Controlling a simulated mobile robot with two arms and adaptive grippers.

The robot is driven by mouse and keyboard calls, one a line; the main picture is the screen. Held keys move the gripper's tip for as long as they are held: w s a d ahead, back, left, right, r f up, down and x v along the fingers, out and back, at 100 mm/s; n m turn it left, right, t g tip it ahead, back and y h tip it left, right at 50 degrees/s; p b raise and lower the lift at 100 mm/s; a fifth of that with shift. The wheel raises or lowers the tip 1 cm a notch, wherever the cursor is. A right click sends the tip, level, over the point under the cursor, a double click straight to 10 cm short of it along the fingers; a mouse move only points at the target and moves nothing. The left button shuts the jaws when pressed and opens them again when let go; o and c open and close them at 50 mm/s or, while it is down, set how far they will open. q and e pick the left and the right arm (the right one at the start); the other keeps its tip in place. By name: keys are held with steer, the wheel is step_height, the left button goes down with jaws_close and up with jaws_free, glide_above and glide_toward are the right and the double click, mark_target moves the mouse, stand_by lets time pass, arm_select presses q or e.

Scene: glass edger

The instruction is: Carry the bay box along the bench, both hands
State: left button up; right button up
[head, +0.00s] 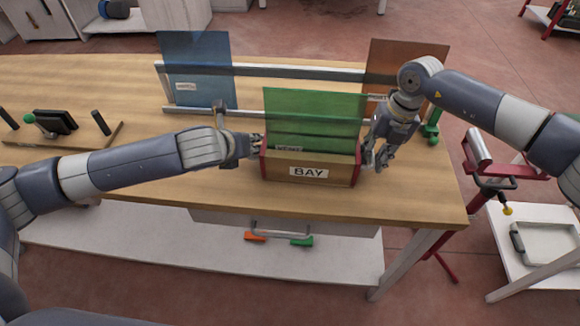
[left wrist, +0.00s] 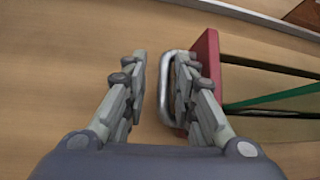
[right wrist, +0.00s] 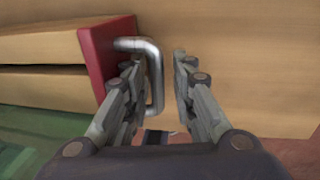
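The bay box (head: 335,174) is a wooden box with red ends and a "BAY" label, standing on the bench (head: 120,80) with a green pane (head: 312,115) upright in it. My left gripper (head: 258,147) is at its left end. In the left wrist view the open fingers (left wrist: 158,85) have the metal handle (left wrist: 168,95) of the red end (left wrist: 207,60) between them. My right gripper (head: 376,162) is at the right end. In the right wrist view its open fingers (right wrist: 160,85) straddle the other handle (right wrist: 155,75). I see no finger closed on either handle.
Behind the box runs a metal rail rack (head: 290,71) with a blue pane (head: 195,68) and an orange-brown pane (head: 400,62). A stand with a black block (head: 55,122) is at the bench's left. A red stand (head: 500,165) and white cart (head: 545,240) are right of the bench.

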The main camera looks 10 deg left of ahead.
arm_select(q)
steer(key=shift+s+d+r, duration=0.15)
steer(key=shift+d, duration=0.05)
arm_select(e)
steer(key=shift+a+r, duration=0.1)
steer(key=shift+a, duration=0.05)
steer(key=shift+a, duration=0.1)
steer(key=shift+r, duration=0.2)
arm_select(q)
steer(key=v, duration=0.7)
steer(key=shift+s+a+r, duration=0.15)
steer(key=shift+s+r, duration=0.1)
steer(key=shift+s, duration=0.05)
arm_select(e)
step_height(320, 180, up, 11)
steer(key=d, duration=0.2)
steer(key=shift+d+r, duration=0.15)
steer(key=shift+r, duration=0.05)
arm_select(q)
steer(key=shift+s, duration=0.1)
arm_select(e)
steer(key=shift+f, duration=0.1)
